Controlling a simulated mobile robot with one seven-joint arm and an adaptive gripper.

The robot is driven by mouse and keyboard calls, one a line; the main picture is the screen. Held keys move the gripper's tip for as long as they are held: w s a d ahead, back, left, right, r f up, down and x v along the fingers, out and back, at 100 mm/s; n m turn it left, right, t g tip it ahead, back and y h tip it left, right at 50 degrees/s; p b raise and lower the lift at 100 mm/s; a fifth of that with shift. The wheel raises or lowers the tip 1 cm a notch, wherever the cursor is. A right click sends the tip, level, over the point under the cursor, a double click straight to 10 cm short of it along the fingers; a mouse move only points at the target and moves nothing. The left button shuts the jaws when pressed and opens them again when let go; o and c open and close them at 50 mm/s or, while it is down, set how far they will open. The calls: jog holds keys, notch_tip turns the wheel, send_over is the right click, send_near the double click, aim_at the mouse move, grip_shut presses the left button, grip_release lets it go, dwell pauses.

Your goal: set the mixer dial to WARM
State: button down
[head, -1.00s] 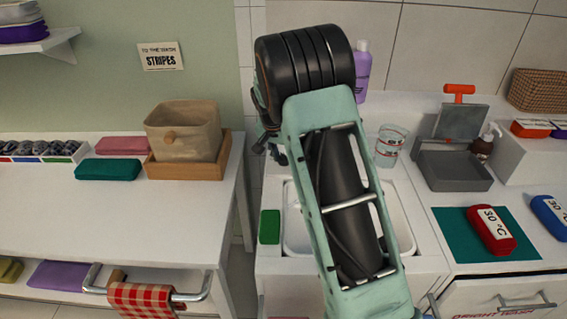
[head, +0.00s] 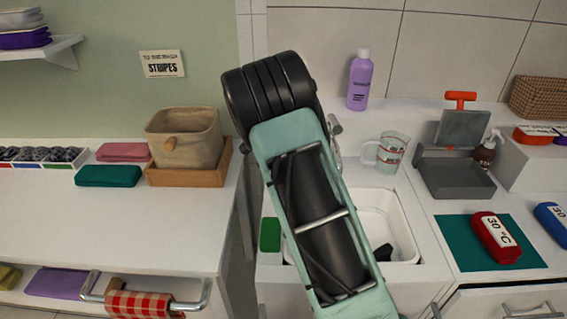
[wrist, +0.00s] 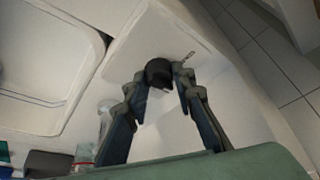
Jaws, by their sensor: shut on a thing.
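In the wrist view a small black round dial (wrist: 159,72) sits on a white surface beside the basin. My gripper (wrist: 166,76) has its two fingertips at the dial's sides and is shut on it. A small dark mark (wrist: 189,55) shows on the white surface near one fingertip, too small to read. I cannot make out the word WARM or where the dial points. In the head view my arm hides the dial and gripper.
The white basin (head: 402,229) is right of my arm, with a dark thing (head: 383,252) in it. A green block (head: 270,235) lies left of the basin.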

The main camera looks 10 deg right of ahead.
jog(key=c, duration=1.6)
grip_release()
jog(key=v, duration=1.2)
